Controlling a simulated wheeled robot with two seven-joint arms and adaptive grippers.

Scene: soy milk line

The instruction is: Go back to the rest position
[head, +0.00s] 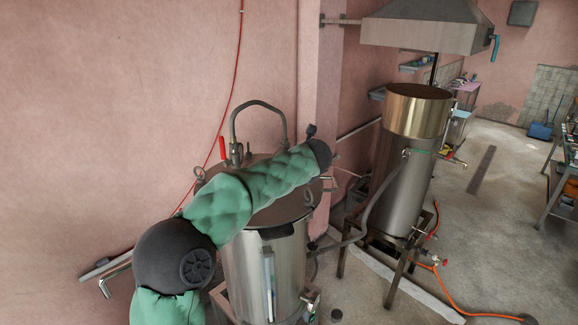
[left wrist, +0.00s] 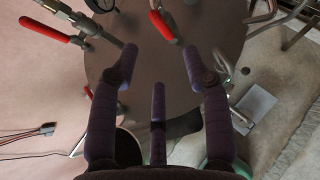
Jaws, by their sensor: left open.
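My left gripper (left wrist: 162,62) shows in the left wrist view with its dark fingers spread apart and nothing between them. Below it is the round grey lid (left wrist: 165,85) of a steel vat. In the head view my green-sleeved left arm comes in from the left and reaches across the top of this steel vat (head: 265,268). The arm hides part of the lid (head: 285,210), and the gripper's fingers cannot be made out there. My right gripper is in neither view.
A red-handled lever (head: 222,148) and a bent grey pipe (head: 258,104) stand at the vat's back. In the left wrist view a red handle (left wrist: 163,27) lies just beyond the fingers. A taller steel tank (head: 405,170) stands right, under a hood (head: 425,25). Floor (head: 490,240) at right is mostly clear.

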